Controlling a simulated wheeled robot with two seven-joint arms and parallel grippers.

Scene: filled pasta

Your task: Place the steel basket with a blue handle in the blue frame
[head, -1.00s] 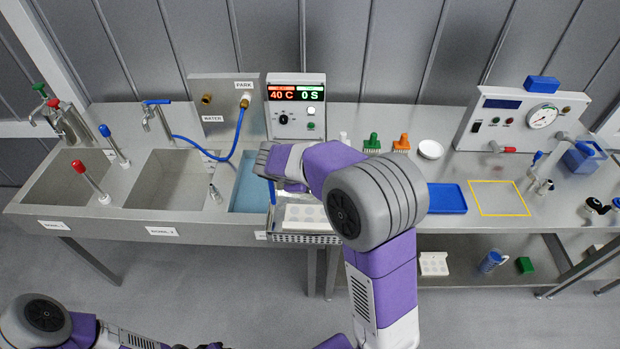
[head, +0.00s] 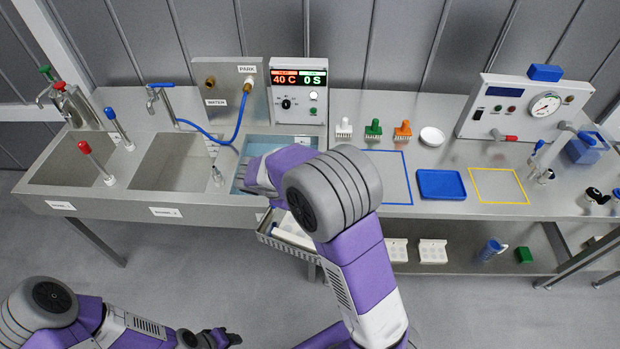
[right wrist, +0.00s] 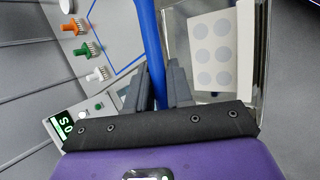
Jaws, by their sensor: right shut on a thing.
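The steel basket (head: 284,246) hangs in front of the counter edge, beside the blue water basin, turned at an angle and partly hidden by my right arm. Its blue handle (right wrist: 147,35) runs between the fingers of my right gripper (right wrist: 166,88), which is shut on it. A white sheet with grey round spots (right wrist: 212,50) lies in the basket. The blue frame (head: 410,178) is an outline on the counter right of the basin; its left part is behind my arm. My left gripper (head: 218,338) is low at the bottom, away from the counter; its jaws are unclear.
A blue tray (head: 441,184) and a yellow frame (head: 497,186) lie right of the blue frame. White, green and orange brushes (head: 373,130) and a white bowl (head: 431,136) stand behind it. The control box (head: 298,92) stands behind the blue basin (head: 250,150).

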